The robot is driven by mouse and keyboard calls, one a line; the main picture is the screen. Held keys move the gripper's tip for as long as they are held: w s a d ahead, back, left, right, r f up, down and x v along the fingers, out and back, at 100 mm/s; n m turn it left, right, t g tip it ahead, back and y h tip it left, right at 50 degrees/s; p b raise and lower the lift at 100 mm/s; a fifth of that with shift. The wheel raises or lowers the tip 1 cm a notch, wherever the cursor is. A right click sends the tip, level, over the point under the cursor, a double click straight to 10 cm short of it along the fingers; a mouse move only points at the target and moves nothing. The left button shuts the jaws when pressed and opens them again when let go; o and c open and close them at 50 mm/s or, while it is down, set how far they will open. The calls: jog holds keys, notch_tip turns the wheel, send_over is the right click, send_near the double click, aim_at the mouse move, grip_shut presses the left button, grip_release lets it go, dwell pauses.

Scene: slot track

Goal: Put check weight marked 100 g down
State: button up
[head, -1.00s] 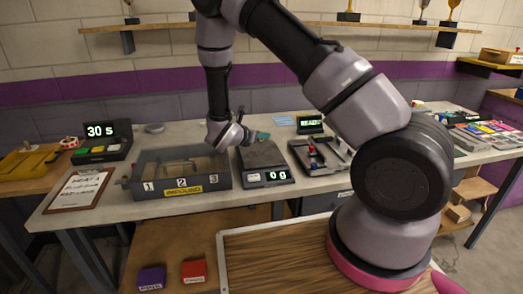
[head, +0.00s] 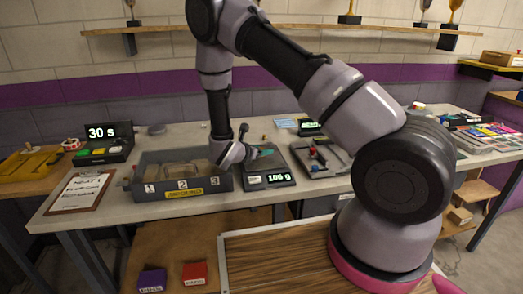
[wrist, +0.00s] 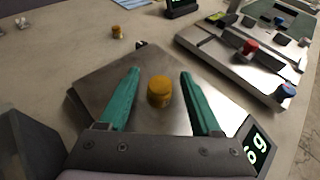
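A brass check weight (wrist: 159,91) stands upright on the steel plate of the scale (wrist: 140,62). Its marking cannot be read here. My gripper (wrist: 160,75) is open, with one teal finger on each side of the weight and a visible gap on both sides. In the head view my gripper (head: 262,150) is low over the scale (head: 283,165), and the weight is not clearly visible there.
A second, smaller-looking brass weight (wrist: 117,32) stands on the bench behind the scale. The grey impound box (head: 180,196) with numbered compartments is left of the scale. A metal tray with red and blue parts (head: 320,158) is close on its right.

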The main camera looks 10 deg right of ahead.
jog(key=shift+r, duration=0.1)
jog(key=shift+s+a+r, duration=0.15)
jog(key=shift+a+r, duration=0.05)
jog(key=v, duration=1.1)
jog(key=shift+s+a+r, duration=0.1)
jog(key=shift+s, duration=0.1)
jog(key=s+d+r+m+g+y, duration=0.1)
jog(key=s+d+r+m+g, duration=0.3)
jog(key=d+r+m, duration=0.4)
jog(key=s+d+r+m+g+y, duration=0.1)
jog(key=s+d+r+m+g, duration=0.35)
jog(key=r+m, duration=0.35)
jog(key=s+r+m+t+y, duration=0.3)
jog(key=s+r+m, duration=0.3)
jog(key=r, duration=0.3)
jog(key=s+d+r+m+t+y, duration=0.1)
jog(key=s+r+m+t+y, duration=0.2)
jog(key=s+r+m+y, duration=0.3)
notch_tip(320, 180, up, 4)
jog(key=s+m, duration=0.1)
jog(key=m, duration=0.2)
jog(key=shift+s+d+y, duration=0.15)
jog(key=shift+s+y, duration=0.15)
jog(key=shift+s, duration=0.05)
jog(key=shift+w+r, duration=0.1)
